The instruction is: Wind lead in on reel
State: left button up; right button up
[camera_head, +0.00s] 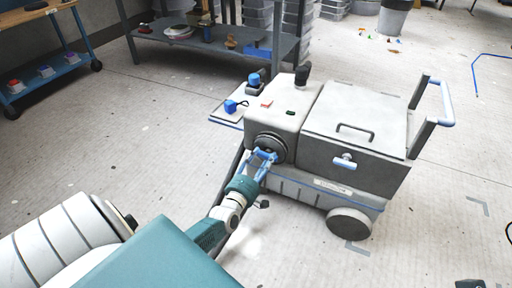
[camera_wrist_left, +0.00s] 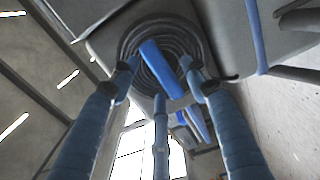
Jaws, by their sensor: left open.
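A grey wheeled machine (camera_head: 345,130) stands on the floor in the head view. A dark round reel (camera_head: 270,143) is on its left end. My left gripper (camera_head: 262,158) is at the front of the reel, with its blue fingers open. In the left wrist view the reel (camera_wrist_left: 136,42) shows as dark coiled rings. A blue bar (camera_wrist_left: 162,70) slants across its face, between the spread fingers of my left gripper (camera_wrist_left: 160,80). I cannot tell whether the fingers touch the bar.
The machine has a push handle (camera_head: 440,105) on its right and a wheel (camera_head: 349,224) at the front. A grey shelf table (camera_head: 215,40) stands behind it, and a blue trolley (camera_head: 50,75) is at far left. Floor to the right is mostly clear.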

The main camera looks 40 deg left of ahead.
pick_arm(q)
jog(key=v, duration=1)
jog(key=shift+s, duration=0.3)
jog(key=shift+d, duration=0.15)
